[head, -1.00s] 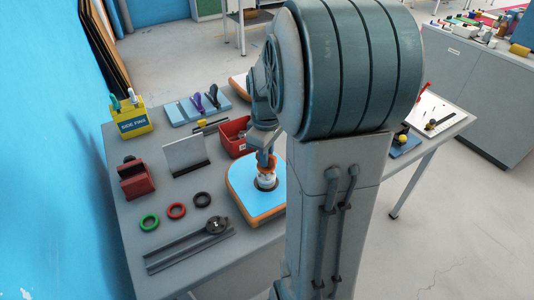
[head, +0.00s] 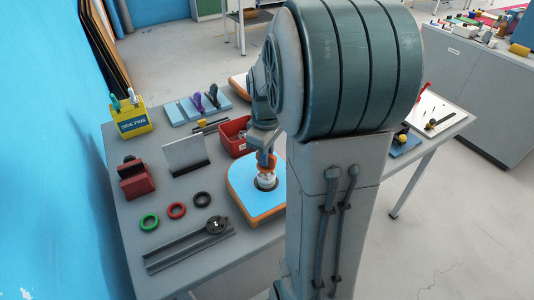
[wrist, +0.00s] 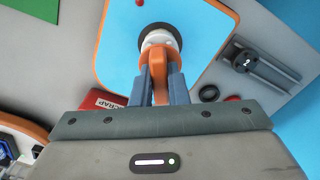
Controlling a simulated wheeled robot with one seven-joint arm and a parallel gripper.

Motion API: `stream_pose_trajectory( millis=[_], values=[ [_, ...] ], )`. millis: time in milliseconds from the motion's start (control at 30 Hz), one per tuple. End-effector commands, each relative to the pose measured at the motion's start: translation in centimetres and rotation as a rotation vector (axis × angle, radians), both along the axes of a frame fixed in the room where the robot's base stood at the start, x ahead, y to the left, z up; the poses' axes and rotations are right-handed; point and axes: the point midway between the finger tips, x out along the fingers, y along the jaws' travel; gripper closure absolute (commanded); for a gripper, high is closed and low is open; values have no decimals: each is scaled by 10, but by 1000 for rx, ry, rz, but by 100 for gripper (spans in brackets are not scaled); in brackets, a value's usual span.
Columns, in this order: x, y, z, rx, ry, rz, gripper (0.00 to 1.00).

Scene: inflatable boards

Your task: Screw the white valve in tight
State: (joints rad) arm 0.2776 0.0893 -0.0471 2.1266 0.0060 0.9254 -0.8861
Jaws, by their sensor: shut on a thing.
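The white valve (head: 266,179) sits in a dark round ring in the blue deck of an orange-edged inflatable board (head: 243,187). It also shows in the wrist view (wrist: 159,37), partly hidden by an orange tool (wrist: 158,62). My gripper (wrist: 160,80) is shut on this orange tool, with one grey finger on each side. The tool stands right over the valve and appears to touch it; how it fits on it is hidden. In the head view my gripper (head: 265,152) points down at the board, its upper part partly covered by my arm.
A red scrap bin (head: 232,132) stands close behind my gripper. A yellow side-fins box (head: 131,120) and a grey upright plate (head: 186,153) stand farther left.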

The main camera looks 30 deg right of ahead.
Motion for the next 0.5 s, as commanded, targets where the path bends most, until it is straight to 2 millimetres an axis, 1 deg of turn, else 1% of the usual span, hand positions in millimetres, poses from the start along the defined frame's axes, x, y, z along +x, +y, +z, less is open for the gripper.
stream_pose_trajectory(
  millis=[200, 500],
  values=[
    [0, 0, -1, 0, 0, 0, 100],
    [0, 0, -9, 0, 0, 0, 100]
  ],
)
